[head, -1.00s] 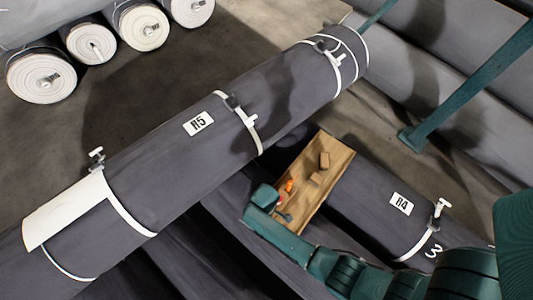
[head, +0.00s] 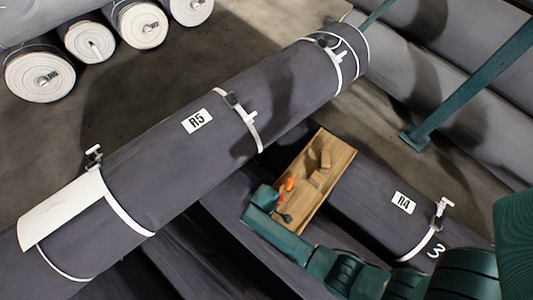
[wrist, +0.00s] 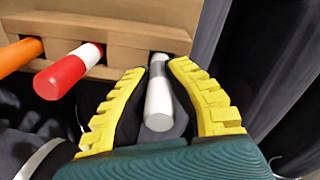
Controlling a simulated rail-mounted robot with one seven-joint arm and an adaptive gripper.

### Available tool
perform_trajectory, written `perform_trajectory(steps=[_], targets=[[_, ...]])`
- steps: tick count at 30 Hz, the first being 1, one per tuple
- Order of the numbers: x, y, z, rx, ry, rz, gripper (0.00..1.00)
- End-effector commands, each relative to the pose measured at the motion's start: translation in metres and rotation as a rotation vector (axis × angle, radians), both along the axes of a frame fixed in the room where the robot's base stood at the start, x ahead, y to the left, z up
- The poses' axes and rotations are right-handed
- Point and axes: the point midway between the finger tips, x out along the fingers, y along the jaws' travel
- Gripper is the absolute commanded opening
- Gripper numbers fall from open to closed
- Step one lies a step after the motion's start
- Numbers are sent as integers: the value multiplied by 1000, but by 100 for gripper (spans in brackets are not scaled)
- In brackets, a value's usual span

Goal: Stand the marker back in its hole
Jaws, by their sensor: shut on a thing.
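My gripper (wrist: 158,100) has yellow ribbed pads and is shut on a white marker (wrist: 158,105) with a grey band. The marker lies between the two pads, its white end towards the wrist camera. Its far end meets a wooden block (wrist: 110,20) at the rightmost opening; how deep it sits there I cannot tell. A red marker with a white band (wrist: 68,72) and an orange one (wrist: 18,55) stick out of the openings to the left. In the head view my gripper (head: 272,205) is over the left side of a wooden tray (head: 335,165); the held marker is not clear there.
Small wooden blocks (head: 325,159) lie in the tray.

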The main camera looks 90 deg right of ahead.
Motion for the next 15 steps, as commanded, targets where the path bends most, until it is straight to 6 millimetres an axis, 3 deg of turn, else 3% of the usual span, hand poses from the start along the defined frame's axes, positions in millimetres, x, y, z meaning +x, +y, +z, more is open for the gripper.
perform_trajectory(steps=[10, 11, 14, 15], targets=[[0, 0, -10, 0, 0, 0, 0], [0, 0, -8, 0, 0, 0, 21], [0, 0, -8, 0, 0, 0, 40], [0, 0, -8, 0, 0, 0, 41]])
